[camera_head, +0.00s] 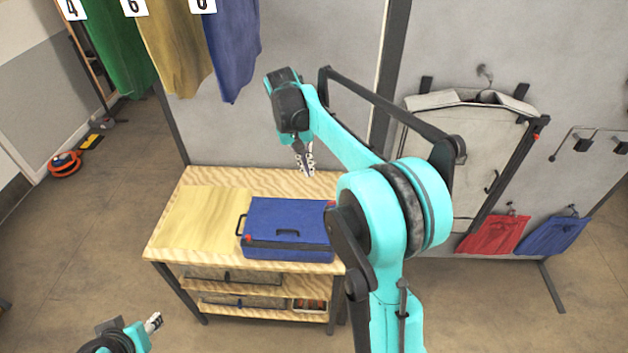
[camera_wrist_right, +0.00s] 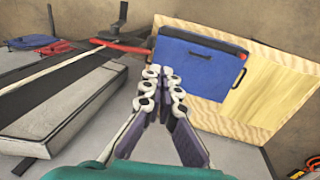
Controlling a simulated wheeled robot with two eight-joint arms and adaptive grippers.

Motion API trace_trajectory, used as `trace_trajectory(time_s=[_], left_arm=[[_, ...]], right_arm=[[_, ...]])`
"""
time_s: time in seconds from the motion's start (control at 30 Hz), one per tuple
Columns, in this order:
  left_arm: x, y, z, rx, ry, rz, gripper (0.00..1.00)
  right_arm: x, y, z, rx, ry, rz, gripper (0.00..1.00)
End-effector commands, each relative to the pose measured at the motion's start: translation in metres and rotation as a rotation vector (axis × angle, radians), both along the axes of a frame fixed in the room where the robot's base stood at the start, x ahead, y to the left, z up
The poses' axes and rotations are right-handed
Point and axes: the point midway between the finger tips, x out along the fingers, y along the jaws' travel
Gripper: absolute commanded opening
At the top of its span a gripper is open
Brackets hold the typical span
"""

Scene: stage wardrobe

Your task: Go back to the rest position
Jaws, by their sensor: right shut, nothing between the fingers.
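My right gripper (camera_head: 304,172) is shut and empty. In the head view it points down in front of the grey panel, above the back of the wooden table. In the right wrist view its fingertips (camera_wrist_right: 164,74) are together, with the blue case beyond them. My left gripper (camera_head: 153,323) shows only in part at the lower left of the head view, low over the floor and apart from the table. Whether it is open or shut is too small to tell.
A wooden table (camera_head: 200,175) holds a blue case (camera_head: 290,222) and a yellow cloth (camera_head: 206,217). Coloured cloths hang at the upper left. Floor at left is mostly free.

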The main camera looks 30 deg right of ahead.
Motion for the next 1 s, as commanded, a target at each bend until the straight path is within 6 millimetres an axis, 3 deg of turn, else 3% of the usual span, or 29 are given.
trace_trajectory(time_s=[0.2,0.73,0.87,1.0], left_arm=[[0.0,0.0,-0.001,0.0,0.0,0.0,0.4],[0.0,0.0,-0.003,0.0,0.0,0.0,0.4],[0.0,0.0,-0.027,0.0,0.0,0.0,0.4],[0.0,0.0,-0.078,0.0,0.0,0.0,0.4]], right_arm=[[0.003,0.006,0.014,0.0,0.0,0.002,0.0],[0.002,0.006,0.012,0.001,-0.003,0.005,0.0],[-0.012,0.015,-0.006,0.01,-0.04,0.044,0.0],[-0.045,0.035,-0.047,0.027,-0.133,0.139,0.0]])
